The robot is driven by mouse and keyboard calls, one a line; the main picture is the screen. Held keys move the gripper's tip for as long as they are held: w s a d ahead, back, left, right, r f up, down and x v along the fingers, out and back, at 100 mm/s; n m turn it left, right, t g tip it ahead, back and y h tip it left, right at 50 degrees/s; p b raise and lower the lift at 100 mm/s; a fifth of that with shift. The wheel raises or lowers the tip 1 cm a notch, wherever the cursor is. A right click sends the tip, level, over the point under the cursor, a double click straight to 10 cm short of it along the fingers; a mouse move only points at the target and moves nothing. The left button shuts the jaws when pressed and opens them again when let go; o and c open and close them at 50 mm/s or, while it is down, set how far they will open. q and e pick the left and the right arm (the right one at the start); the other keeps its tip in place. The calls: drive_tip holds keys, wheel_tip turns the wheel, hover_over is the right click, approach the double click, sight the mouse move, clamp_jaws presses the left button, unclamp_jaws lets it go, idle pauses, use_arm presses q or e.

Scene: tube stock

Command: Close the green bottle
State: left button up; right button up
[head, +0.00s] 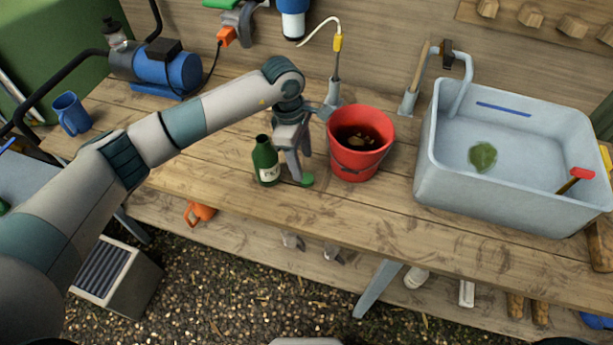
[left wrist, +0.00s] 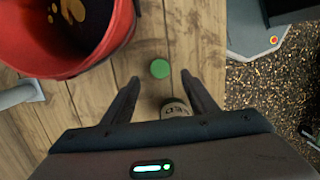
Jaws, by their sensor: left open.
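The green bottle (head: 265,163) stands upright and uncapped on the wooden workbench, with a pale label on its front. In the left wrist view the bottle (left wrist: 175,107) is mostly hidden by my gripper's body. A round green cap (head: 306,180) lies on the bench just right of the bottle. In the left wrist view the cap (left wrist: 160,69) shows just beyond and between the fingertips. My left gripper (head: 297,177) points down beside the bottle, open, with its fingers (left wrist: 160,79) close to the cap and nothing held. My right gripper is not in view.
A red bucket (head: 358,120) stands close to the right of my left gripper. A grey basin (head: 430,180) fills the right of the workbench (head: 330,215). A blue mug (head: 71,114) and a blue machine (head: 168,72) are at the left. The front edge is near.

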sight(306, 178)
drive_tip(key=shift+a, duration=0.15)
use_arm(q)
drive_tip(key=shift+d+f, duration=0.1)
drive_tip(key=shift+f, duration=0.3)
drive_tip(key=f, duration=0.1)
drive_tip(key=f+p, duration=0.1)
drive_tip(key=f, duration=0.2)
drive_tip(key=shift+s+d+p, duration=0.15)
drive_tip(key=shift+d+p, duration=0.15)
drive_tip(key=shift+p, duration=0.1)
drive_tip(key=shift+f, duration=0.45)
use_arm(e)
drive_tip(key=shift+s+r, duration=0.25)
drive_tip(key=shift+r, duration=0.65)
use_arm(q)
drive_tip(key=c, duration=1.1)
